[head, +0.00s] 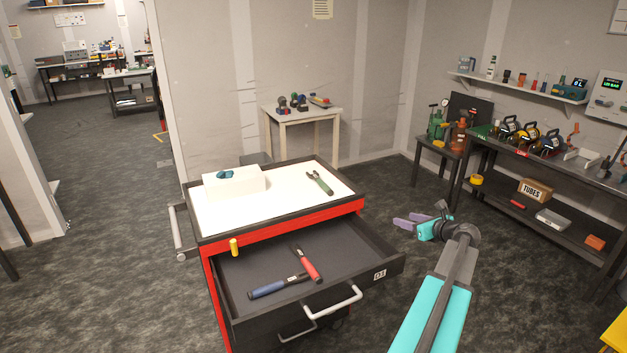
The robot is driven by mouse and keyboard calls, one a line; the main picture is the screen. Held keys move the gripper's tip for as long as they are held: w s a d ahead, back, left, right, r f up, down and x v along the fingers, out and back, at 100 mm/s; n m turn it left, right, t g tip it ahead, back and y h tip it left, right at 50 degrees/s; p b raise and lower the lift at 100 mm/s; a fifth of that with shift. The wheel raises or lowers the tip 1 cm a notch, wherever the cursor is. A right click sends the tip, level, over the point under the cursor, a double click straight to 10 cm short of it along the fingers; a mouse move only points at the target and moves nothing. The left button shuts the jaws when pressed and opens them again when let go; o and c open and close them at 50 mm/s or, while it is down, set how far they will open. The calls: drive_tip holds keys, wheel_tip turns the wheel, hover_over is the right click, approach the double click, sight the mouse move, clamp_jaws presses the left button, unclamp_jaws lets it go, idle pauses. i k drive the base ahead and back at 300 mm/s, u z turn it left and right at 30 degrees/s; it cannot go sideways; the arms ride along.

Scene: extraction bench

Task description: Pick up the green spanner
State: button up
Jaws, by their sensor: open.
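A green tool with a dark forked head, which looks like the green spanner (322,184), lies on the white top of the red tool cart (265,205), near its right end. Its green handle points towards the front right. My gripper (401,220), with purple fingers and a turquoise body, is open and empty. In the picture it is to the right of the cart and below the spanner, apart from it.
The cart's top drawer (376,262) is pulled out, holding a red-handled tool (309,266) and a blue-handled tool (276,287). A white block (240,183) with a teal item on it stands on the cart's left. A small table (301,116) stands behind; a workbench (560,172) is at right.

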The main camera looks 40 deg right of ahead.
sight(327, 188)
drive_tip(key=i, duration=1.05)
drive_tip(key=u, duration=0.05)
